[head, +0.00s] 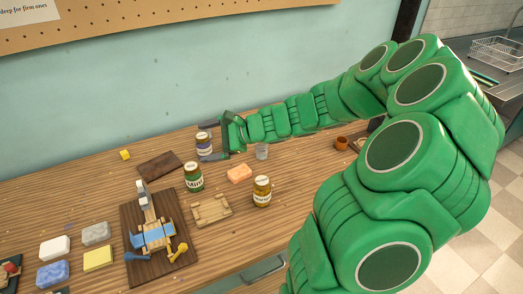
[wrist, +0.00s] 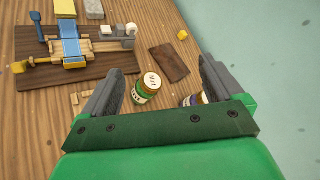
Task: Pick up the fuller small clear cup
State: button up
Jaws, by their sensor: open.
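One small clear cup (head: 262,151) stands upright on the wooden table in the head view, below and right of my gripper; its fill level is too small to tell. I make out no second clear cup. My gripper (head: 202,141) is open with nothing held, its fingers pointing left above the table. In the wrist view my gripper (wrist: 162,68) shows both fingers spread. A purple-labelled jar (head: 204,144) appears between the fingers in the head view. No clear cup shows there.
A green Mint jar (head: 194,177), an amber jar (head: 262,191), an orange soap (head: 239,173) and a wooden tray (head: 224,214) stand nearby. A model on a dark board (head: 130,218) and several soaps lie left. A brown cup (head: 341,143) stands right.

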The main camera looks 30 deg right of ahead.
jog(key=w+d+f+m+t+h, duration=0.1)
jog(key=w+d+f+m+t, duration=0.1)
jog(key=d+f+m, duration=0.3)
jog(key=w+d+f+m+t+h, duration=0.1)
jog(key=w+d+f+m+t, duration=0.15)
jog(key=d, duration=0.45)
jog(key=m+h, duration=0.4)
jog(key=m, duration=0.3)
send_near(266, 148)
jog(key=shift+t, duration=0.25)
jog(key=x, duration=0.5)
jog(key=shift+f, duration=0.35)
jog(key=shift+x, duration=1.35)
jog(key=shift+w+d+r+x, duration=0.1)
jog(key=shift+d+r+x, duration=0.05)
jog(key=shift+x, duration=1.15)
jog(key=shift+w+d+r+x, duration=0.1)
jog(key=shift+x, duration=1.2)
jog(key=c, duration=1.1)
jog(key=shift+r, duration=0.25)
